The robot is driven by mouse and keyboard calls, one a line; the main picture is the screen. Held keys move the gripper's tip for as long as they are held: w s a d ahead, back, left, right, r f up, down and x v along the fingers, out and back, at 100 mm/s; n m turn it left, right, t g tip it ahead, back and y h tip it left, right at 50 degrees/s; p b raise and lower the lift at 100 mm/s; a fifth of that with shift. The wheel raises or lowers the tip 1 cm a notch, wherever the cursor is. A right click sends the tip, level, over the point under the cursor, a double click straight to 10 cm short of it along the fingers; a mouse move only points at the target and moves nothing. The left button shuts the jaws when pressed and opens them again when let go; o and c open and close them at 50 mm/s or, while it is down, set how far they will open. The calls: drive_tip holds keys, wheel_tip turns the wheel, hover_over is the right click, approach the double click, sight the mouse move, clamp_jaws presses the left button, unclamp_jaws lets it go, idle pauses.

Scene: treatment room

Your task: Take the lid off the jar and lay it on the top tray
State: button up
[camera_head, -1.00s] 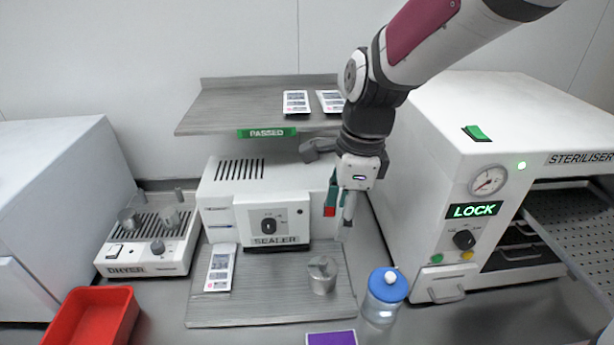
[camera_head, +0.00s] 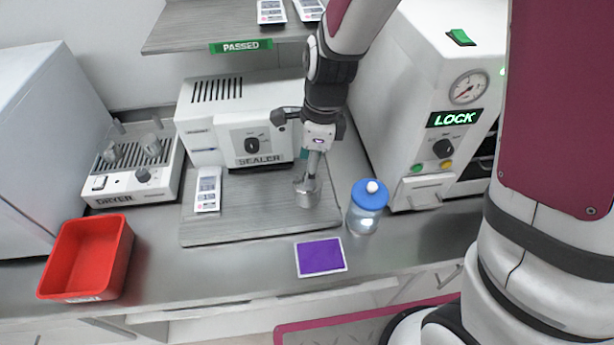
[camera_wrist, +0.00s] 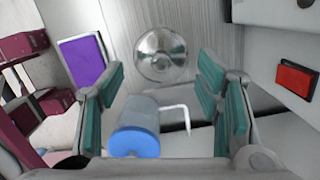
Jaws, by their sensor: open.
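The clear jar (camera_head: 364,215) stands upright on the counter, right of the grey board. Its blue lid (camera_head: 370,196) with a white knob sits on it. In the wrist view the blue lid (camera_wrist: 134,143) shows near the bottom, left of centre. My gripper (camera_head: 311,174) is open and empty, left of the jar, over a round metal pot (camera_head: 308,193). In the wrist view the pot (camera_wrist: 161,56) lies ahead between the teal finger pads (camera_wrist: 160,95), with no contact visible.
The steriliser (camera_head: 425,110) is at right. A purple card (camera_head: 321,257), red bin (camera_head: 88,258) and dryer (camera_head: 130,170) are also there. Front counter is mostly clear.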

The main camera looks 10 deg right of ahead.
drive_tip(key=shift+w+a+f, duration=0.1)
drive_tip(key=shift+a+f, duration=0.05)
drive_tip(key=shift+f, duration=1.35)
drive_tip(key=c, duration=1.3)
